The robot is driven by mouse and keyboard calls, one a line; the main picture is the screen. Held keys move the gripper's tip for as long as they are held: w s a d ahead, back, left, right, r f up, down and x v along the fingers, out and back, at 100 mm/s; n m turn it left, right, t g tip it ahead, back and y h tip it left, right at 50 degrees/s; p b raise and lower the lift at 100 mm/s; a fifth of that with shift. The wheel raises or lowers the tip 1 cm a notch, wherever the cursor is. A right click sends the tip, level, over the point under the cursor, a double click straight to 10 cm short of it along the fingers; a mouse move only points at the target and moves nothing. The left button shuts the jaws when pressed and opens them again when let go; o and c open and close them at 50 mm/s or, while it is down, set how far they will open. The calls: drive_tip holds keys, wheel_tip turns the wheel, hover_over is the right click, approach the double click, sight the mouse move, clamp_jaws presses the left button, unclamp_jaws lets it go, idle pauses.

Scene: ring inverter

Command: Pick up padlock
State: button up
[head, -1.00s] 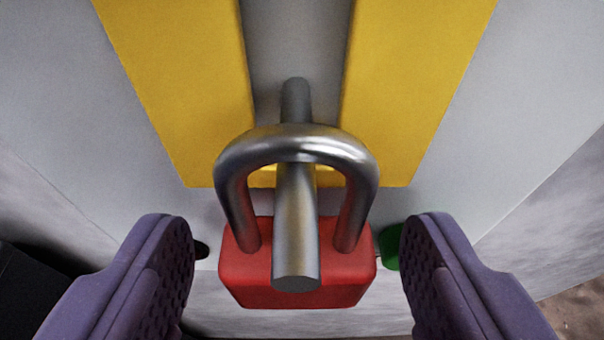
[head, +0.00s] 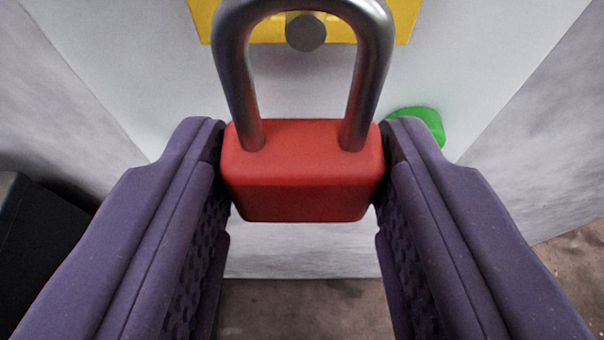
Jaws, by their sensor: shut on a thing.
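The padlock (head: 303,170) has a red body and a thick silver shackle. It sits between the two purple fingers of my gripper (head: 303,165), which are shut on the sides of its red body. The shackle arches upward in the picture, and its top is cut by the upper edge. The round end of a grey metal peg (head: 306,32) shows inside the shackle's loop, near its top. I cannot tell from this view whether the shackle touches the peg.
A yellow panel (head: 270,30) is on the light grey box face behind the peg. A green round part (head: 420,125) shows beside the right finger. A black object (head: 40,245) stands at the left. Brown floor (head: 305,308) shows below.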

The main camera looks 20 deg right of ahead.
drive_tip(key=s+a+p, duration=0.2)
drive_tip(key=s+p, duration=0.3)
drive_tip(key=s, duration=0.2)
drive_tip(key=s+a+p, duration=0.3)
drive_tip(key=s+p, duration=0.2)
drive_tip(key=s, duration=0.3)
drive_tip(key=shift+s, duration=0.3)
drive_tip(key=shift+r, duration=0.1)
